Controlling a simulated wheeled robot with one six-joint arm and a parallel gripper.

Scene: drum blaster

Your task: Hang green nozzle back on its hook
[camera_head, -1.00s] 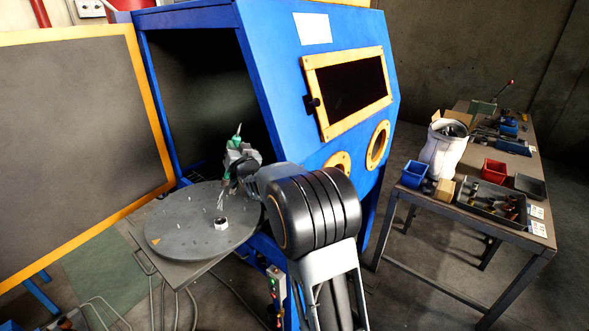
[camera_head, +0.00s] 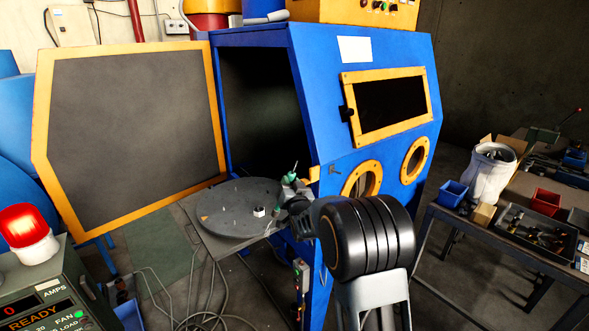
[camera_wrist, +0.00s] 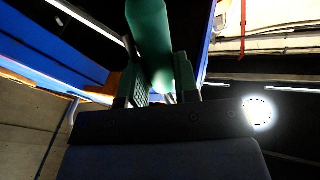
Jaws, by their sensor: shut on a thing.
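The green nozzle (camera_head: 291,177) is in my gripper (camera_head: 289,187), upright with its thin tip pointing up, beside the open doorway's right edge. In the wrist view the green nozzle (camera_wrist: 150,32) rises between the two fingers of my gripper (camera_wrist: 161,80), which are shut on it. A small dark hook-like fitting (camera_head: 334,170) shows on the blue cabinet front, to the right of the nozzle and apart from it. I cannot tell for sure that it is the nozzle's hook.
The blue blast cabinet (camera_head: 320,105) stands open, its yellow-framed door (camera_head: 135,120) swung left. The round turntable (camera_head: 235,222) sticks out, with small parts on it. A workbench (camera_head: 500,240) is at the right. A control box with a red lamp (camera_head: 27,232) is at lower left.

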